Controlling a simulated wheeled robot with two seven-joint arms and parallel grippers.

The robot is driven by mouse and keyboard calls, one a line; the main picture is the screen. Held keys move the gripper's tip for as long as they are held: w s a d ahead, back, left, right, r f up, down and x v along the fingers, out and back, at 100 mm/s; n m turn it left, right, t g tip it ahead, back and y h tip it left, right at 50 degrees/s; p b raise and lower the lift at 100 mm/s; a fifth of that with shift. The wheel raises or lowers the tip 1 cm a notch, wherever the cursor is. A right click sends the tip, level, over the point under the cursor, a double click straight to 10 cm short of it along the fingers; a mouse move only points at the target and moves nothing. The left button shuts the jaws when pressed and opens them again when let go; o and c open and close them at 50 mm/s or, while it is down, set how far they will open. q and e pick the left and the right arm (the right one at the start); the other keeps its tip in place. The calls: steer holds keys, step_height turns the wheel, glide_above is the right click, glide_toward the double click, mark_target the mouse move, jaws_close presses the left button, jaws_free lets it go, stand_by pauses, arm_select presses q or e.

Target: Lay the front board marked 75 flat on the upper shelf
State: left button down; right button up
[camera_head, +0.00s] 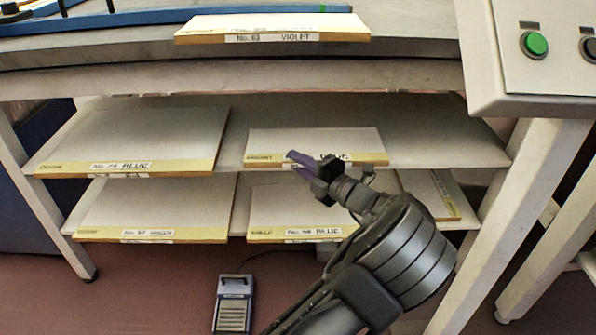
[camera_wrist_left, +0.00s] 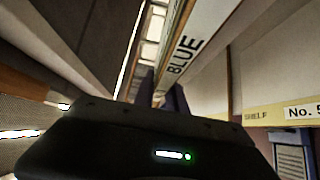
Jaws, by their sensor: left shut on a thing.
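On the right of the upper shelf (camera_head: 230,170) a pale board (camera_head: 315,142) with a yellow front edge lies about flat. Its label ends in a word that looks like BLUE; its number is hidden behind my gripper. My left gripper (camera_head: 295,164) is shut on this board's front edge. In the left wrist view the board's edge (camera_wrist_left: 187,45), reading BLUE, runs up from the dark fingers (camera_wrist_left: 170,98). I cannot tell whether the board rests on the shelf or just above it. My right gripper is not in view.
Another BLUE board (camera_head: 140,135) lies at the upper shelf's left. The lower shelf holds a GREEN board (camera_head: 155,205), a BLUE board (camera_head: 285,205) and a further board (camera_head: 430,195). A VIOLET board (camera_head: 275,25) lies on the tabletop. A control box (camera_head: 510,80) stands right; a pedal (camera_head: 233,303) is on the floor.

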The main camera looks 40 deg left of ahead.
arm_select(q)
steer(key=shift+f, duration=0.95)
steer(key=shift+f+b, duration=0.15)
steer(key=shift+b, duration=0.15)
steer(key=c, duration=1.4)
jaws_free()
steer(key=shift+o, duration=0.2)
steer(key=s+d+p, duration=0.2)
steer(key=d+p, duration=0.2)
steer(key=d, duration=0.8)
